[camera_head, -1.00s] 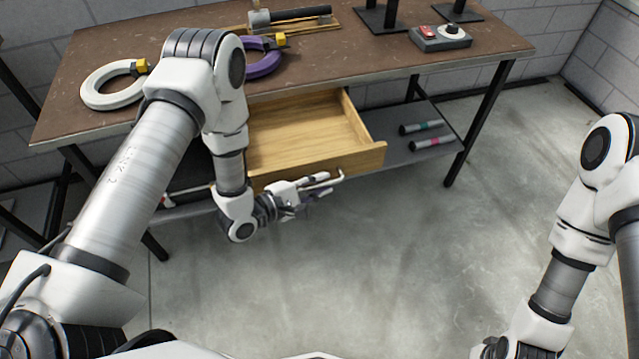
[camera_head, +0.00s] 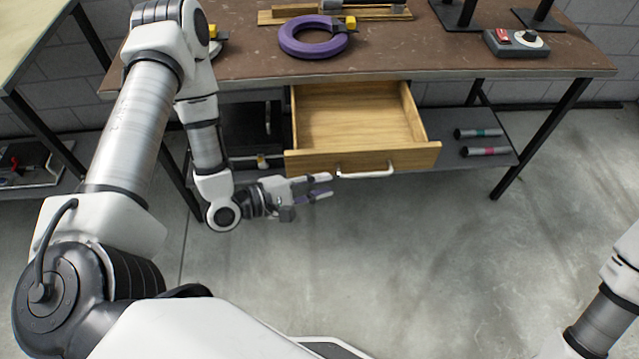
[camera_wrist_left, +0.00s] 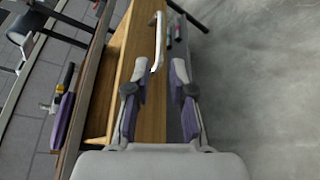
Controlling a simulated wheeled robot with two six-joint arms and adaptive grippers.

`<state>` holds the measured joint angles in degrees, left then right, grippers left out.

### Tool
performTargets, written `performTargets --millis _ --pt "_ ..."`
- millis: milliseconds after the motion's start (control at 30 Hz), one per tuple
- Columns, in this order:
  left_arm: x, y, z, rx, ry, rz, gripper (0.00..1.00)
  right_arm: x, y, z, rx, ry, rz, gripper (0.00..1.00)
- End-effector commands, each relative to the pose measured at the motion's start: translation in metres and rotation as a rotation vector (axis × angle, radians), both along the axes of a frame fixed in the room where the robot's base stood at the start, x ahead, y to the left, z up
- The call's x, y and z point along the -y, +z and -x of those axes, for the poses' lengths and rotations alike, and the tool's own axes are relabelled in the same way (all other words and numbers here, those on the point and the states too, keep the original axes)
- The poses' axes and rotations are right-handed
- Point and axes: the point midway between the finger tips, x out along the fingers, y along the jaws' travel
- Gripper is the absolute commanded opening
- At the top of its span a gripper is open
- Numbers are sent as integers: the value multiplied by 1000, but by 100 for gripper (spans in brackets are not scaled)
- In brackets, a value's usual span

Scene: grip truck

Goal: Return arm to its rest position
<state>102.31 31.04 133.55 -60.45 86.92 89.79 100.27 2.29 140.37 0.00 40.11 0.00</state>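My left arm reaches in from the left in the head view. My left gripper (camera_head: 318,187) is open and empty, just left of and slightly below the drawer's handle. The wooden drawer (camera_head: 362,159) is pulled out and empty, with a pale bar handle (camera_head: 365,173) on its front. In the left wrist view the two fingers (camera_wrist_left: 158,85) are spread, with the handle (camera_wrist_left: 159,40) ahead of them and apart from them. My right arm shows only in part at the right edge of the head view, and its gripper is out of frame.
A brown workbench (camera_head: 400,62) carries a purple ring (camera_head: 298,46), a grey box with a red switch (camera_head: 515,42) and black stands. Two grey cylinders (camera_head: 478,133) lie on its lower shelf (camera_head: 462,162). Another table (camera_head: 30,40) stands at left. The concrete floor in front is clear.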

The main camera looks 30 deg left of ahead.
Motion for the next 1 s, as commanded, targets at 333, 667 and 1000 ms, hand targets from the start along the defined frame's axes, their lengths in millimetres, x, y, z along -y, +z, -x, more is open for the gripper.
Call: performTargets --millis 333,667,1000 --pt "0 0 0 0 0 0 23 0 0 0 0 0 0 0" --pt "53 -10 26 -136 -162 -248 23 0 37 0 0 0 0 0" --pt "-18 -97 153 -371 -901 -1330 23 0 47 0 0 0 0 0"
